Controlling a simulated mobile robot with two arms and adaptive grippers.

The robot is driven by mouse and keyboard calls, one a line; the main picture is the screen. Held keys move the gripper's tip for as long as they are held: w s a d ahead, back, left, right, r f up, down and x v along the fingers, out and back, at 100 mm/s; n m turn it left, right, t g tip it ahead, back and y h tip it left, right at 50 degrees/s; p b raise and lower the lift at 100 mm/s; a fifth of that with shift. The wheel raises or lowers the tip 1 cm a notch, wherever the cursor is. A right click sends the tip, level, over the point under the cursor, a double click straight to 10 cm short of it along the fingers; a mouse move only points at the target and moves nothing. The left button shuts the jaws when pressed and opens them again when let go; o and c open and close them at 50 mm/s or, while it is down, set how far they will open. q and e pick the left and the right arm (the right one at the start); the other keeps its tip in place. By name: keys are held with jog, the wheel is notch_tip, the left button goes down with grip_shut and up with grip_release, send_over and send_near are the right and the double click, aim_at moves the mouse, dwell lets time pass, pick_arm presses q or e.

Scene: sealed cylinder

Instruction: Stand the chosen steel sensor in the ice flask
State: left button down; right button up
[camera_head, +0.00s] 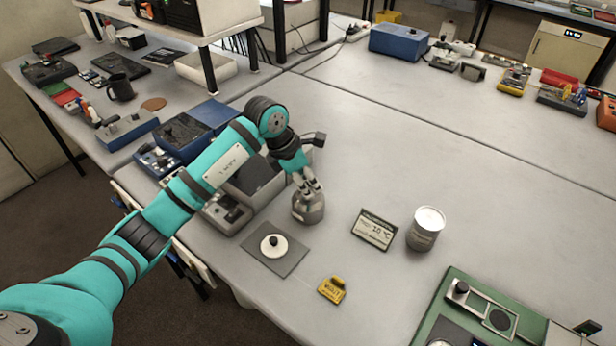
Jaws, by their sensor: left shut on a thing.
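My left gripper (311,184) points down at the top of a rounded grey steel vessel (308,208). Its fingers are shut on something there. I cannot tell whether this is a slim steel sensor or the vessel's neck, because the fingers hide it. A cylindrical can (424,238) with a white top and a printed label stands upright to the right. I cannot tell which of the two vessels is the ice flask. A white disc with a black knob (273,246) lies on a grey mat (292,263) in front of the steel vessel. My right gripper is not in view.
A yellow tag (331,290) lies nearer the front edge. A green board with dials (455,310) is at the lower right. Grey instruments (228,212) sit beside my arm. The table (430,130) behind the can is clear.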

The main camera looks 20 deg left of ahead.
pick_arm(q)
jog(key=shift+f, duration=0.2)
jog(key=c, duration=1)
grip_release()
jog(key=shift+r, duration=0.1)
jog(key=shift+r, duration=0.25)
jog(key=shift+a+r, duration=0.2)
jog(key=shift+r, duration=0.1)
jog(key=shift+b+v, duration=1.45)
jog(key=shift+v, duration=4.1)
